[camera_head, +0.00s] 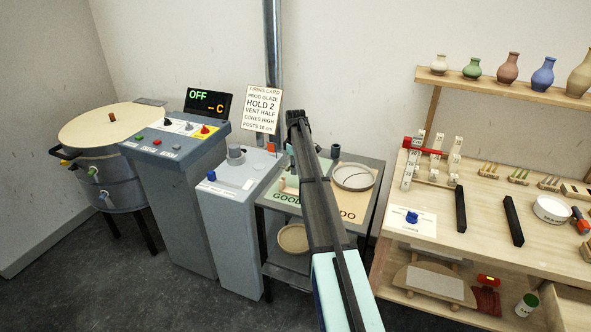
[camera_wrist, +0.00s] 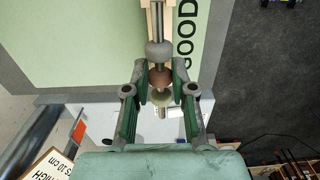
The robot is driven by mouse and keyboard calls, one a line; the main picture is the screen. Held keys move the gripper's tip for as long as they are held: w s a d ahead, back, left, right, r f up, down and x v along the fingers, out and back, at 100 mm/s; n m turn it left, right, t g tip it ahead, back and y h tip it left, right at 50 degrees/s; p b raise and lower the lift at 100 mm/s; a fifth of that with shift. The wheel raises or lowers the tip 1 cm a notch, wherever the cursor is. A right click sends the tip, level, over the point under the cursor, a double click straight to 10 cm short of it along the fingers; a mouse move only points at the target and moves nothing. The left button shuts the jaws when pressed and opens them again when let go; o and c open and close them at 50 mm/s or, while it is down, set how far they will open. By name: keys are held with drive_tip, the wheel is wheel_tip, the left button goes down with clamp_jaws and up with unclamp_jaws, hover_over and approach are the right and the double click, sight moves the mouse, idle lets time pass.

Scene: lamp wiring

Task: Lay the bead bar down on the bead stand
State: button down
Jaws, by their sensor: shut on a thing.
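In the wrist view, my gripper (camera_wrist: 160,74) is shut on the bead bar (camera_wrist: 157,28). The bar is a thin metal rod with a grey bead, a brown bead and an olive bead along it. The brown bead sits between the fingertips. A pale wooden piece, which looks like the bead stand (camera_wrist: 168,17), shows at the top edge on the green "GOOD" mat, under or beside the bar's far end. I cannot tell whether they touch. In the head view, my arm hides the gripper and bar; a small pale wooden part (camera_head: 287,187) shows left of the arm.
A round dish (camera_head: 353,177) lies on the mat's right side. A grey control pedestal (camera_head: 235,180) and a firing card (camera_head: 262,108) stand left of the small table. A wooden workbench (camera_head: 480,232) with racks, black bars and a white bowl is at right.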

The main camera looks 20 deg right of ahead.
drive_tip(key=shift+s+d+r, duration=0.1)
drive_tip(key=shift+s, duration=0.05)
drive_tip(key=shift+f+b, duration=0.95)
drive_tip(key=shift+f, duration=2.2)
drive_tip(key=shift+f, duration=0.45)
drive_tip(key=c, duration=0.9)
unclamp_jaws()
drive_tip(key=shift+r, duration=0.1)
